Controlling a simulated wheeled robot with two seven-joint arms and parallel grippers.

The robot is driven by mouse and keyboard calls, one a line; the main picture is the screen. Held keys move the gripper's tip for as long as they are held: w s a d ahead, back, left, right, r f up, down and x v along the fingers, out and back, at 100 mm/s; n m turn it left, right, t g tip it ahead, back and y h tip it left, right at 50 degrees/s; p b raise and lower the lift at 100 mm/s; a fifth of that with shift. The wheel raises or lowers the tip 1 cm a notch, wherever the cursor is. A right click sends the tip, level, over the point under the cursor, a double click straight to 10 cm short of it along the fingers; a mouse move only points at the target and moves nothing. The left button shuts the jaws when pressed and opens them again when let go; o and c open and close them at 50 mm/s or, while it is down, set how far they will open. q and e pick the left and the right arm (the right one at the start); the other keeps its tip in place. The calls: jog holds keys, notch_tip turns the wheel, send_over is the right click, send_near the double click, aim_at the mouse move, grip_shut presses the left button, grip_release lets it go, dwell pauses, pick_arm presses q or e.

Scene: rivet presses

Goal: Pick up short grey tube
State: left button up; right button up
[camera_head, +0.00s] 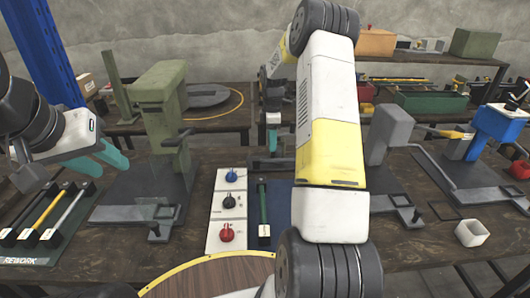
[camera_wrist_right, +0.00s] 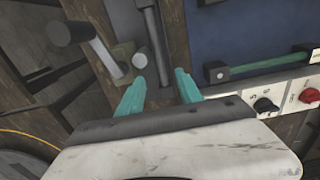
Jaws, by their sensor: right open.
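In the right wrist view, a short light-grey cylinder (camera_wrist_right: 140,60) shows end-on near a small olive block, just beyond the fingertips; it may be the short grey tube, but I cannot be sure. My right gripper (camera_wrist_right: 158,88) is open, its teal fingers apart with nothing visibly between them.
A dark grey lever bar (camera_wrist_right: 150,30) and a thick grey cylinder (camera_wrist_right: 68,33) stand close to the right fingers.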

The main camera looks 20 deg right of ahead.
aim_at(279, 162)
notch_tip(279, 162, down, 8)
jog(key=shift+r, duration=0.1)
grip_shut()
dwell(0.4)
